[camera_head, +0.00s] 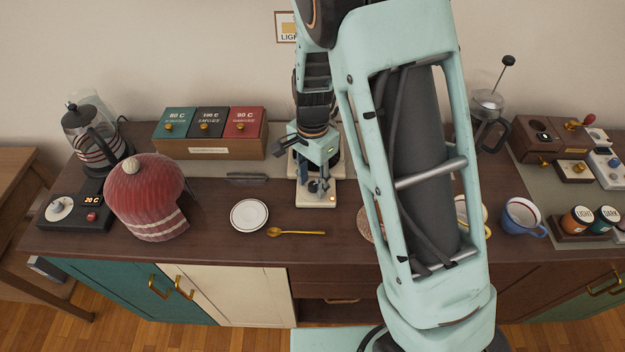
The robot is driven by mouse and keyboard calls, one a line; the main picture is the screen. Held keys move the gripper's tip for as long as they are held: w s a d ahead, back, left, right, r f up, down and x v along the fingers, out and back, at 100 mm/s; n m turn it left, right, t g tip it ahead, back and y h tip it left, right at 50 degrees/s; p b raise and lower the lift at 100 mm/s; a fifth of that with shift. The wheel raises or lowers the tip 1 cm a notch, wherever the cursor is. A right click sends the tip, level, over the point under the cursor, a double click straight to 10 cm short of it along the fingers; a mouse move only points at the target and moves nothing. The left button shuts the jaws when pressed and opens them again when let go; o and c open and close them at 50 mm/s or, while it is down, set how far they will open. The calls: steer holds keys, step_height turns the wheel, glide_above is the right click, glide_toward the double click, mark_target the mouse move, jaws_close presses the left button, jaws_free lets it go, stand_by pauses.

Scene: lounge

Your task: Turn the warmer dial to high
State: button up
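A cream appliance (312,201) with a small orange light stands at the back middle of the counter; it looks like the warmer. My gripper (317,186) points down over its front part, left of the light. The fingers hide the dial, so I cannot see its setting or whether they touch it. The fingers are too small and dark to tell whether they are open or shut.
A white plate (249,215) and a golden spoon (296,232) lie in front. My arm hides the counter right of centre.

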mark_target(313, 184)
step_height(313, 184, up, 12)
stand_by(0.4)
stand_by(0.3)
